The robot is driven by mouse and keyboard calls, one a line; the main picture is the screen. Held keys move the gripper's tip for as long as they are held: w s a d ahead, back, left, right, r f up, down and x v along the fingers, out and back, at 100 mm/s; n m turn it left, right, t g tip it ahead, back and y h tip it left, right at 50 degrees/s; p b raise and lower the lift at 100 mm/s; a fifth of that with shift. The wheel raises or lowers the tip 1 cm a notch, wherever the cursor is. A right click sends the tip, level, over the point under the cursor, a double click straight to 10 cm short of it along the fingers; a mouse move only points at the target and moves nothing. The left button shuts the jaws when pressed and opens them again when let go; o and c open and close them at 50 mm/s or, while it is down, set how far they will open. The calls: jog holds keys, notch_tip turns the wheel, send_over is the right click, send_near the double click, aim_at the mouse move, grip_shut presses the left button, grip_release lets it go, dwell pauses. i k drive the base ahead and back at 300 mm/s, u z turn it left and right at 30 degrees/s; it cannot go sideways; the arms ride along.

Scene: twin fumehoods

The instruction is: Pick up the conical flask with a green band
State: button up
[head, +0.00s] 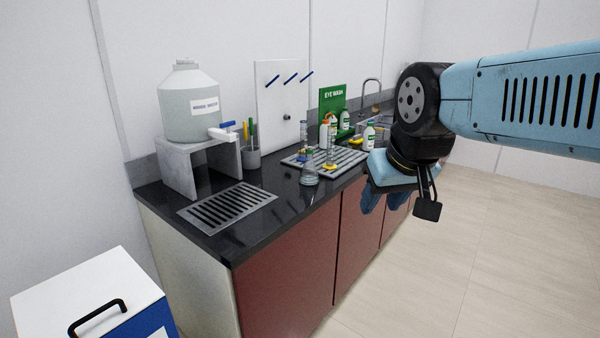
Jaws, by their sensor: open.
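A small clear conical flask (310,177) stands upright on the black counter, at the front left edge of a slotted grey rack. It looks faintly greenish, but it is too small here to make out a band clearly. My gripper (385,200) hangs at the end of the blue arm, to the right of the flask and apart from it, in front of the counter's front edge. Its blue fingers point down and are open, with nothing seen between them. The arm hides part of the counter's far right end.
Cylinders with yellow and blue bases (331,150) stand on the rack (295,160) behind the flask. White bottles (369,136), a green eye wash sign (333,98) and a tap are farther back. A large water carboy (188,115) stands left on a grey stand.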

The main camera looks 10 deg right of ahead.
aim_at(309, 175)
jog(key=z, duration=0.3)
jog(key=i, duration=1.2)
jog(key=z, duration=0.6)
